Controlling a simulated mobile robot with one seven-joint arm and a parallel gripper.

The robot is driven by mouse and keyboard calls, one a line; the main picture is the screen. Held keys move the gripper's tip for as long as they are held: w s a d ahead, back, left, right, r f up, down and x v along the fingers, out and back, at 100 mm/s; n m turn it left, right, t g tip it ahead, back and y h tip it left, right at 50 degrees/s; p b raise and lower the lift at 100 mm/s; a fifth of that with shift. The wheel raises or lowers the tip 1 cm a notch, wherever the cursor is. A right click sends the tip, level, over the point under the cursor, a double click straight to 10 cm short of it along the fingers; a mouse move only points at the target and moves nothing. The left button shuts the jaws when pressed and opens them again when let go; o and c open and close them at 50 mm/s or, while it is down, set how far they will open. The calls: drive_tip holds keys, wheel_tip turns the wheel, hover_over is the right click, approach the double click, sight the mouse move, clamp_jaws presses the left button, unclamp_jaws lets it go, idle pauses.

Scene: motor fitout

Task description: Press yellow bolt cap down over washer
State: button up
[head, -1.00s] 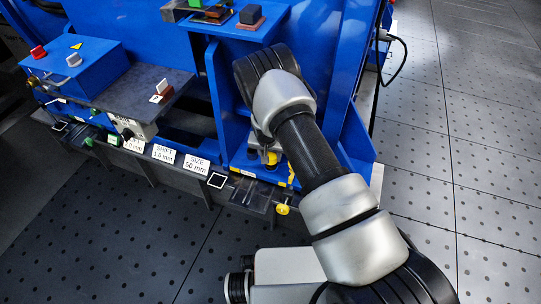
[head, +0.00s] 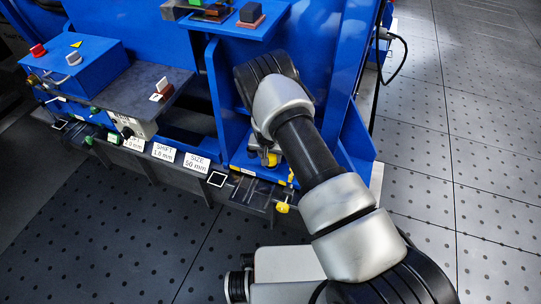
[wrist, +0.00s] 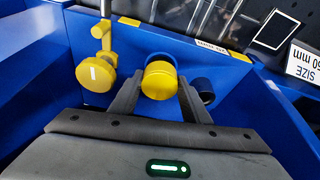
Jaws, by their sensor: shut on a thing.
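My gripper (wrist: 160,80) is shut on a round yellow cap (wrist: 160,82), with one dark finger on each side of it. The cap sits in front of a blue panel in the wrist view, and its top faces the camera.
A yellow knob on a yellow rod (wrist: 97,74) stands close left of the fingers. A label reading SIZE 50 mm (head: 197,163) is on the front rail. Another yellow knob (head: 282,207) sticks out at the rail's end.

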drive_tip(key=shift+f, duration=0.55)
drive_tip(key=shift+f, duration=0.3)
drive_tip(key=shift+f, duration=0.2)
drive_tip(key=o, duration=1.1)
drive_tip(key=shift+r, duration=0.1)
drive_tip(key=p+v, duration=0.5)
drive_tip(key=v, duration=1.2)
drive_tip(key=shift+s, duration=0.15)
drive_tip(key=shift+a, duration=0.1)
